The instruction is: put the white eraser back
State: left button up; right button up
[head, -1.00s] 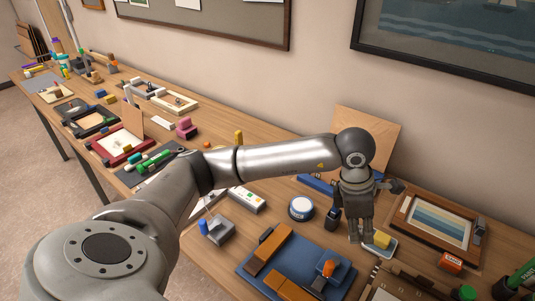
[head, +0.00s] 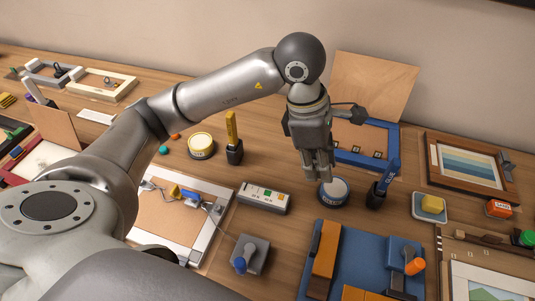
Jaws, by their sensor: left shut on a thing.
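My left gripper (head: 318,170) points down over the table, just behind and left of a round tub (head: 334,191) with a pale top and dark blue side. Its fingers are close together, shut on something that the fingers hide. I cannot make out the white eraser for certain. A small orange-red block with white marking (head: 498,208) lies at the right, below the framed striped picture. My right gripper is not in view.
A blue marker in a dark holder (head: 376,196) stands right of the tub. A blue frame (head: 372,158) and a wooden panel (head: 375,85) are behind the gripper. A blue mat (head: 345,240) with orange-brown blocks lies in front. A grey box (head: 263,196) lies left.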

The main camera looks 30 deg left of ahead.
pick_arm(q)
jog(key=shift+a, duration=0.25)
jog(key=w+a+f+p, duration=0.4)
jog(key=w+a, duration=0.1)
jog(key=a, duration=0.2)
send_over(286, 166)
jog(key=s, duration=0.1)
notch_tip(286, 166, down, 4)
jog(key=shift+p, duration=0.45)
jog(key=shift+w+a+f, duration=0.2)
jog(key=shift+w+f, duration=0.05)
jog(key=shift+f, duration=0.2)
jog(key=f+p, duration=0.2)
jog(key=f, duration=0.1)
jog(key=shift+w+a, duration=0.1)
jog(key=shift+a, duration=0.25)
jog(key=shift+f, duration=0.75)
jog(key=o, duration=1)
jog(key=shift+r, duration=0.1)
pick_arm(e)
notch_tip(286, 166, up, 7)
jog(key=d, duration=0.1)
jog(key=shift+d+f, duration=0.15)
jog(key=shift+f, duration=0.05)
